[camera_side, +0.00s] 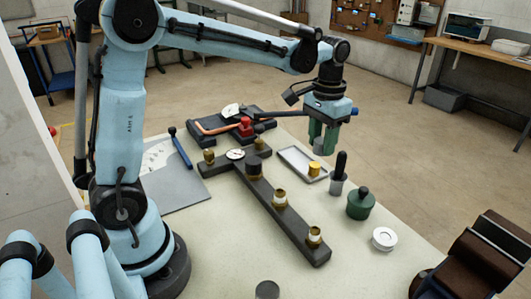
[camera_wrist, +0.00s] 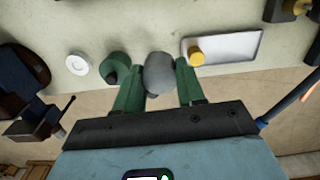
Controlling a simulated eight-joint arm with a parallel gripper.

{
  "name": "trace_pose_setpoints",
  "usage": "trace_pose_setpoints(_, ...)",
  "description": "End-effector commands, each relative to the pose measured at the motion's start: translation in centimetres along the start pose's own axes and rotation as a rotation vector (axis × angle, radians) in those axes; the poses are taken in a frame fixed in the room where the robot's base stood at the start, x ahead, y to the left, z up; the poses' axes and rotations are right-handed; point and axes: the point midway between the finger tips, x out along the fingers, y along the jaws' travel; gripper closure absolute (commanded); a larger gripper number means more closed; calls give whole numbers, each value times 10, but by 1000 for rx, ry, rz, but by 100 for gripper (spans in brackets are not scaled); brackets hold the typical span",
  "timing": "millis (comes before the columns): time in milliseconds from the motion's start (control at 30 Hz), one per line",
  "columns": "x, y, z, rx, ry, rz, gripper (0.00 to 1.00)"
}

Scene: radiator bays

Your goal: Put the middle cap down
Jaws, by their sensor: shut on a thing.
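My gripper (camera_side: 322,140) hangs above the back right of the table, its green fingers shut on a grey cap (camera_wrist: 158,75). In the side view the cap (camera_side: 319,146) is held clear of the table, near the tray. The dark manifold bar (camera_side: 297,221) lies across the table. A dark cap (camera_side: 254,173) sits on the fitting near its crosspiece. Two brass fittings with white bands, one midway (camera_side: 280,200) and one at the near end (camera_side: 314,236), stand uncapped. Another dark grey cap-like piece (camera_side: 267,290) is at the table's front, partly cut off by the frame.
A shallow tray (camera_side: 287,154) holds a yellow cylinder (camera_side: 314,169). A black-handled tool (camera_side: 338,175), a green pot (camera_side: 360,205) and a white tape roll (camera_side: 384,239) stand right of the bar. A dark vise (camera_side: 475,262) is at the right edge.

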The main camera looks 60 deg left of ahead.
Motion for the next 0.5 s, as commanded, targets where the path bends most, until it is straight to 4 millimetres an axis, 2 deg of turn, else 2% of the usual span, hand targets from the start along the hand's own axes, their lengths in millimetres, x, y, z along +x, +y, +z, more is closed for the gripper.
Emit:
trace_pose_setpoints(100,11,-3,-14,-8,0,0,100)
trace_pose_setpoints(267,20,-8,-22,-12,0,0,100)
trace_pose_setpoints(367,28,-21,-26,-16,0,0,100)
trace_pose_setpoints(500,45,-49,-35,-17,0,0,100)
